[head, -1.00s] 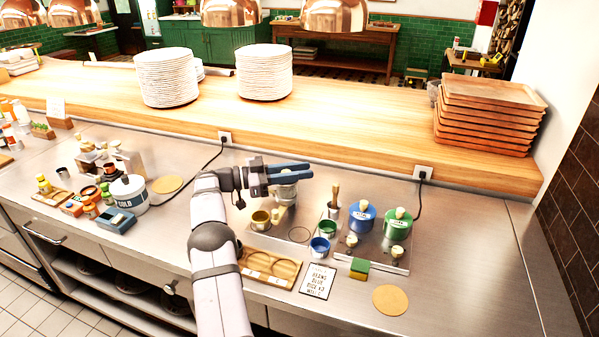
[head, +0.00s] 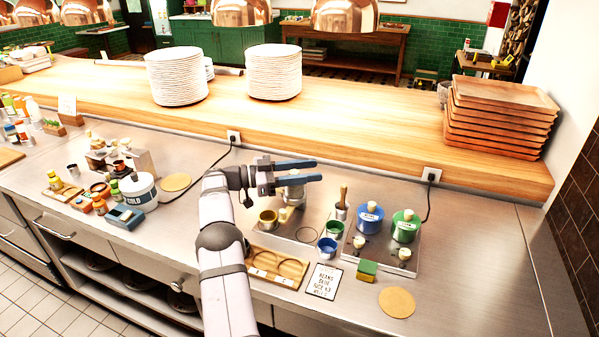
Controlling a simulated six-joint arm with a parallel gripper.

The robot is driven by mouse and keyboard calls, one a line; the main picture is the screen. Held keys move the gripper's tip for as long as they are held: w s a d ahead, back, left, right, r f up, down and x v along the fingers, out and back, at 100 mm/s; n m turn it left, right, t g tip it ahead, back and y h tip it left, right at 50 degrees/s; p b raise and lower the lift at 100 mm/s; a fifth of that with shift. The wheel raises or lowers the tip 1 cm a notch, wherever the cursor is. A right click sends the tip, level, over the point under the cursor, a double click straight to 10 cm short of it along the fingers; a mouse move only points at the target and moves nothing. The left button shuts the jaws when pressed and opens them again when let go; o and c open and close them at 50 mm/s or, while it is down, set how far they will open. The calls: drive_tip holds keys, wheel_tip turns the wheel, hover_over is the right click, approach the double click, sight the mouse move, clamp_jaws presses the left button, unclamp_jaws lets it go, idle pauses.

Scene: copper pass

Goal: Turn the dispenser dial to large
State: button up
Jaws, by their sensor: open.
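My gripper (head: 318,170) has two blue fingers that point right and stand apart with a gap between them. It is over a grey metal device (head: 293,191), likely the dispenser, and hides part of it. I cannot tell whether the fingers touch it. A small cream knob (head: 283,214) shows low on its front, perhaps the dial; its setting is too small to read. A brass-coloured cup (head: 268,221) stands left of the knob.
Right of the device are a green cup (head: 334,228), a blue cup (head: 327,247), and a metal plate with blue (head: 369,217) and green (head: 405,226) lidded pots. A wooden tray (head: 262,262) and a printed card (head: 324,281) lie in front. The far-right counter is clear.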

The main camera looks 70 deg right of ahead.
drive_tip(key=b+v, duration=0.1)
drive_tip(key=v, duration=0.6)
drive_tip(key=shift+b, duration=0.35)
